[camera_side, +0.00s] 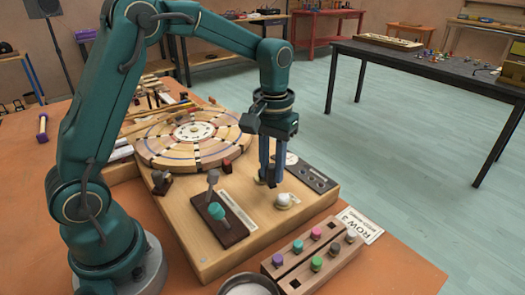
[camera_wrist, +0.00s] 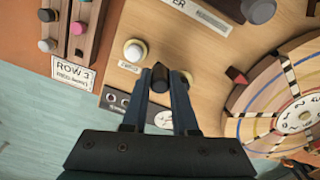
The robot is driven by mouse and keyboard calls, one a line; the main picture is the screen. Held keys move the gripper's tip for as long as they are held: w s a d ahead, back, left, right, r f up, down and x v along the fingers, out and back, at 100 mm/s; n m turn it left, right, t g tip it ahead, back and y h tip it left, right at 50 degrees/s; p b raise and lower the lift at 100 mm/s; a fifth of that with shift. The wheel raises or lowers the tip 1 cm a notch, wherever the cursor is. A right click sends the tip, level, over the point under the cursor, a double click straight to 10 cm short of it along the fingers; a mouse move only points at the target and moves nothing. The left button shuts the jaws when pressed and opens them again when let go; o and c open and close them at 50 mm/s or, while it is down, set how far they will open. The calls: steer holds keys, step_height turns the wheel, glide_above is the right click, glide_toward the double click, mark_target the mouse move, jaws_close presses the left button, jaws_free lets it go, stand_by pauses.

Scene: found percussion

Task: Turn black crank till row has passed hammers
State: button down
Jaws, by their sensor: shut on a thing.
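My gripper (camera_side: 270,184) points down at the front right of the wooden machine board. In the wrist view, its fingers (camera_wrist: 161,82) are closed on the black crank's knob (camera_wrist: 160,74), which sits between the tips. In the side view the fingers mostly hide the knob. The round wooden wheel (camera_side: 193,132), with coloured rings, dark bands and a numbered white centre, lies flat behind and left of the gripper. It also shows at the right in the wrist view (camera_wrist: 290,95). I cannot make out the hammers or a row of pegs clearly.
A pale round knob (camera_side: 284,199) stands close to my fingers. A wooden rack (camera_side: 315,262) of coloured pegs and a ROW 3 card (camera_side: 358,224) lie at the front right.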

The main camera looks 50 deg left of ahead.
steer(key=shift+w+d+n, duration=0.1)
steer(key=shift+w+n, duration=0.5)
steer(key=shift+n, duration=0.7)
steer(key=c, duration=0.7)
jaws_free()
steer(key=shift+r, duration=0.1)
steer(key=shift+r, duration=2.55)
